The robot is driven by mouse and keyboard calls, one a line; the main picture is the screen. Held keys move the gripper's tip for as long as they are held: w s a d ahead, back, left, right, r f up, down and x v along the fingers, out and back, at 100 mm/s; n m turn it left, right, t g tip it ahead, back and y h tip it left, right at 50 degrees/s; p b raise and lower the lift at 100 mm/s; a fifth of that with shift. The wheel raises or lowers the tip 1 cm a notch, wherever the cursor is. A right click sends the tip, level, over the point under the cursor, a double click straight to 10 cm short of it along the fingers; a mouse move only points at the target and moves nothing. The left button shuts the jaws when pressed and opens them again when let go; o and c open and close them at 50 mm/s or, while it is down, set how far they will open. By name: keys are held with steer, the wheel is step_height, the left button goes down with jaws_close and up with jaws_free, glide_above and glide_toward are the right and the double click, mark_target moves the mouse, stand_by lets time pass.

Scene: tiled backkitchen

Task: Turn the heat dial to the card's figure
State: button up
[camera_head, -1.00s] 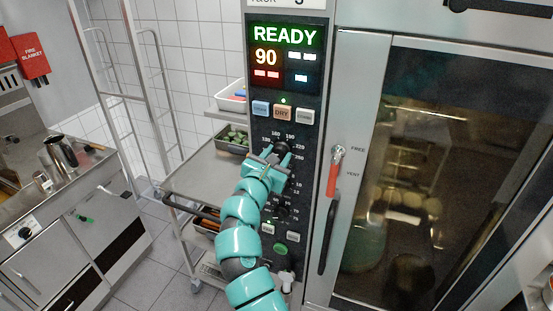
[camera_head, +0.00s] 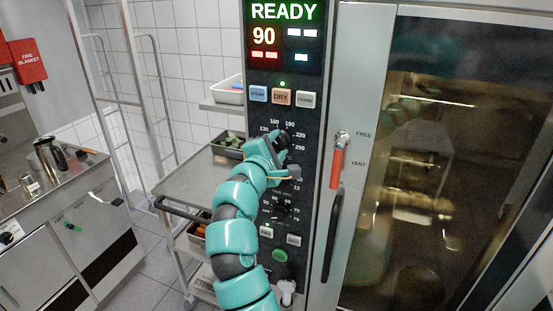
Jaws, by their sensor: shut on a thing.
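The heat dial (camera_head: 284,137) is a dark knob on the oven's black control panel, inside a ring of printed figures such as 180, 190, 220 and 250. My gripper (camera_head: 280,151) is at this dial from the lower left, shut on it. The gripper and wrist cover much of the dial and the lower left figures, so I cannot read where its pointer stands. The display (camera_head: 284,36) above reads READY and 90. No card with a readable figure is in view.
A second dial (camera_head: 281,208) sits lower on the panel, with a green button (camera_head: 280,255) below. A red vent lever (camera_head: 337,168) and the dark door handle (camera_head: 331,235) stand close on the right. A steel trolley (camera_head: 190,185) with trays is on the left.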

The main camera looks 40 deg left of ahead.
steer(key=m+b, duration=0.3)
steer(key=b, duration=0.1)
steer(key=f+m+b, duration=0.1)
steer(key=m+b, duration=0.2)
steer(key=b, duration=0.1)
steer(key=m+b, duration=0.3)
steer(key=shift+b, duration=0.35)
steer(key=m+b, duration=0.3)
steer(key=shift+m+b, duration=0.35)
steer(key=shift+m, duration=0.05)
steer(key=m+b, duration=0.3)
steer(key=m, duration=0.1)
steer(key=shift+m, duration=0.3)
steer(key=m, duration=0.2)
steer(key=m+b, duration=0.1)
steer(key=m, duration=0.1)
steer(key=shift+a+r+m, duration=0.15)
steer(key=shift+r+m, duration=0.05)
steer(key=shift+m, duration=0.5)
steer(key=o, duration=1)
steer(key=shift+c, duration=0.2)
